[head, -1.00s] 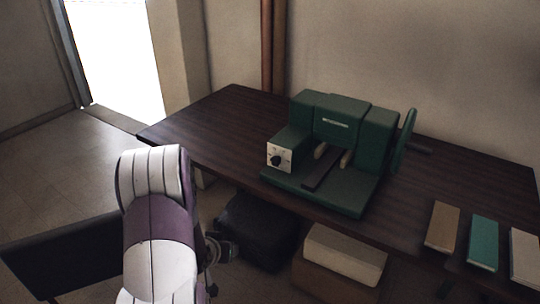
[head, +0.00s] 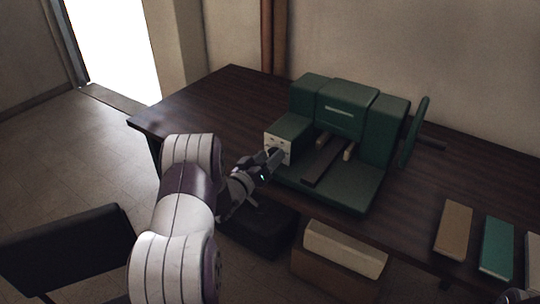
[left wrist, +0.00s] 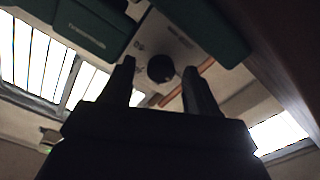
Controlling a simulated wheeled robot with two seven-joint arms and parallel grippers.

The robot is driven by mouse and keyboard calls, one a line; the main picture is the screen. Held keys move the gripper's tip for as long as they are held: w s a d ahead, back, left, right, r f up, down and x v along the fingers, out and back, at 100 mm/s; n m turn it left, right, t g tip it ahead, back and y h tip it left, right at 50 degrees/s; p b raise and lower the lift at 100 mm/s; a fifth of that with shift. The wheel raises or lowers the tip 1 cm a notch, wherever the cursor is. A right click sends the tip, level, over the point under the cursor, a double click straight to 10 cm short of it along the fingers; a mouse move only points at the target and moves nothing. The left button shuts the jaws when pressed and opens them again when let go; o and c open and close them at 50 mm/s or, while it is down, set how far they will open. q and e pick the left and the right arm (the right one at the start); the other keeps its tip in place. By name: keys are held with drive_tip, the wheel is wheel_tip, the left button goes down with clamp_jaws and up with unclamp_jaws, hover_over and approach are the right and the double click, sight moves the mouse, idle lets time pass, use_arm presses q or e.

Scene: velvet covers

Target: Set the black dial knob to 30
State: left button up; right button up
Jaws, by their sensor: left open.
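The green machine (head: 330,130) stands on the dark wooden table, with a pale dial plate (head: 274,140) on its left front face. My left gripper (head: 275,157) is in front of that plate and hides the knob in the head view. In the left wrist view the black dial knob (left wrist: 161,68) is round and sits on the light plate (left wrist: 178,42). It appears between the two open fingers of the left gripper (left wrist: 160,80), with gaps on both sides. The dial's numbers are too small to read.
A hand wheel (head: 414,132) with a handle is on the machine's right side. Tan (head: 454,228) and teal (head: 496,247) books lie at the table's right. A black chair (head: 65,250) is at lower left. Boxes (head: 345,250) stand under the table. The table's left part is clear.

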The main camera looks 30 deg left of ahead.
use_arm(q)
drive_tip(key=shift+w+f, duration=0.1)
drive_tip(key=shift+w, duration=0.55)
drive_tip(key=c, duration=1)
drive_tip(key=shift+c, duration=0.2)
drive_tip(key=m+b, duration=0.2)
drive_tip(key=m, duration=0.1)
drive_tip(key=shift+f+b, duration=0.15)
drive_tip(key=shift+b, duration=0.25)
drive_tip(key=m+b, duration=0.2)
drive_tip(key=m, duration=0.1)
drive_tip(key=m+b, duration=0.3)
drive_tip(key=m, duration=0.1)
drive_tip(key=shift+m+b, duration=0.75)
drive_tip(key=shift+m, duration=0.15)
drive_tip(key=shift+r, duration=0.2)
